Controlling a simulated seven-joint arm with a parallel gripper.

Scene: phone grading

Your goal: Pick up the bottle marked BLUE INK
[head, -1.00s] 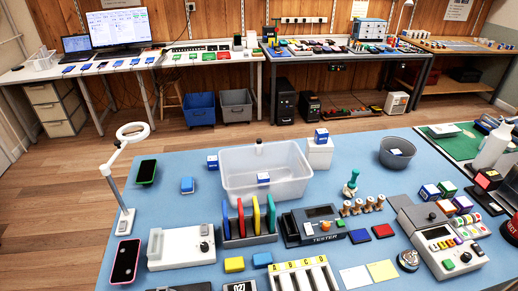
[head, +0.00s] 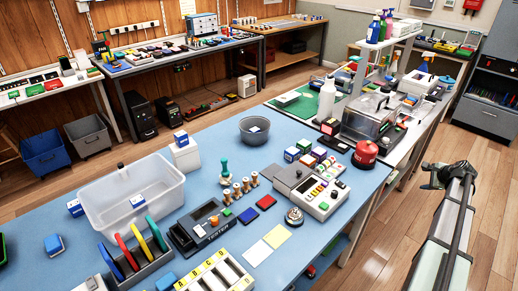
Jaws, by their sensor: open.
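No bottle with a readable BLUE INK label shows; lettering on small things is too small to read. Small blue-and-white boxy items stand on a white block (head: 181,138), in the clear plastic bin (head: 105,213) as a blue-and-white item (head: 137,200), and left of that bin (head: 75,207). Another blue-and-white item lies in the grey bowl (head: 262,138). I cannot tell whether any is the bottle. My gripper (head: 428,177) is at the far right, beyond the blue table's right edge, over the floor. It is empty and far from these items.
The blue table (head: 300,232) holds a tester (head: 207,226), wooden-handled stamps (head: 237,190), coloured blocks (head: 291,155), a card device (head: 318,192), a bell (head: 294,216) and a red canister (head: 365,152). A white bottle (head: 327,98) stands behind. Open floor lies between table and arm.

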